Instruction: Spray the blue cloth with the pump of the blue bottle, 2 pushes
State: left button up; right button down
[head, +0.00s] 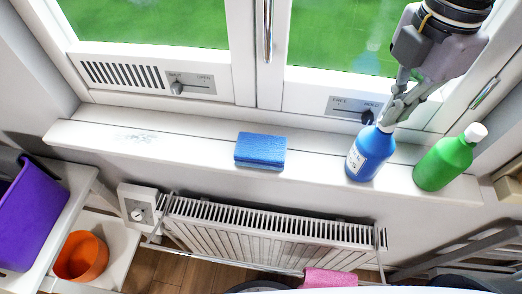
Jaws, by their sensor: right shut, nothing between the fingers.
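The blue cloth (260,151) lies folded on the white windowsill, left of the bottles. The blue bottle (369,155) with a white label stands upright on the sill. My right gripper (384,124) is shut, with its fingertips at the top of the blue bottle; they cover most of the pump, and I cannot tell whether they touch it. My left gripper is not in view.
A green bottle (444,163) with a white cap stands close to the right of the blue one. The windowsill (200,143) is clear left of the cloth. A radiator (265,232) is below, with a pink cloth (330,277). A purple bin (30,215) and an orange pot (82,257) are at left.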

jog(key=shift+r+p, duration=0.75)
jog(key=shift+r, duration=0.65)
notch_tip(320, 180, up, 6)
jog(key=p, duration=0.3)
dwell(0.7)
